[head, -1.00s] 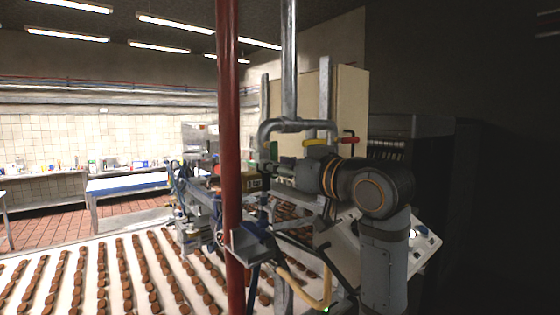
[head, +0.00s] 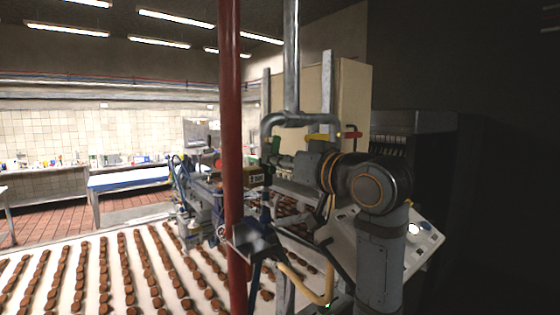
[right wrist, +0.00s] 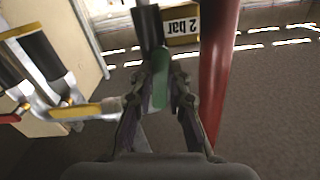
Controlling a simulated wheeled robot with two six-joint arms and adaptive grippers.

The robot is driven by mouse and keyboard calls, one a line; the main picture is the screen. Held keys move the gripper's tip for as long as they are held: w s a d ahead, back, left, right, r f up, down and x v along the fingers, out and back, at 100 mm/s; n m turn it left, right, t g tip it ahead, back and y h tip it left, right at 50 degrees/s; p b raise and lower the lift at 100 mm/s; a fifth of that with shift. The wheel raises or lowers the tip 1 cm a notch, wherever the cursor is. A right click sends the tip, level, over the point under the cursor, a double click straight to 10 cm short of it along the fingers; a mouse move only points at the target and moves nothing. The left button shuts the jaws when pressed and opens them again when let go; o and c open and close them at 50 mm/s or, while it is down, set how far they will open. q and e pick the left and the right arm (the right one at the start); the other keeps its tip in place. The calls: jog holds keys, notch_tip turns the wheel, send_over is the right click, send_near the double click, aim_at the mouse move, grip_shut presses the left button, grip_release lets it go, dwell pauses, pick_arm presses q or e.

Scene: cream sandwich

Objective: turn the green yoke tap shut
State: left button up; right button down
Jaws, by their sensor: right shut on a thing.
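The green yoke tap handle (right wrist: 160,86) stands between the fingers of my right gripper (right wrist: 161,82) in the right wrist view, and the gripper is shut on it. A dark pipe end comes down right beside the green handle. In the head view my right gripper (head: 284,161) reaches in from the right at the foot of the grey yoke pipe. The green handle is small there and partly hidden by the gripper. My left gripper is not in view.
A yellow handle (head: 318,137) and a red handle (head: 352,134) sit on the same pipework. A red upright pipe (head: 230,120) stands close to the gripper. A "2 bar" label (right wrist: 181,26) is near the tap. Rows of brown biscuits lie on the white belt (head: 110,290).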

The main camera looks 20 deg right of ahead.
jog(key=a+r+m, duration=0.1)
jog(key=m, duration=0.3)
jog(key=r+m, duration=0.1)
jog(key=m, duration=0.3)
jog(key=s+a+m, duration=0.1)
jog(key=m, duration=0.3)
jog(key=shift+a+r, duration=0.35)
jog(key=shift+r, duration=0.05)
jog(key=shift+r+m, duration=0.25)
jog(key=shift+m, duration=0.65)
jog(key=shift+r+m, duration=0.2)
jog(key=shift+m, duration=0.7)
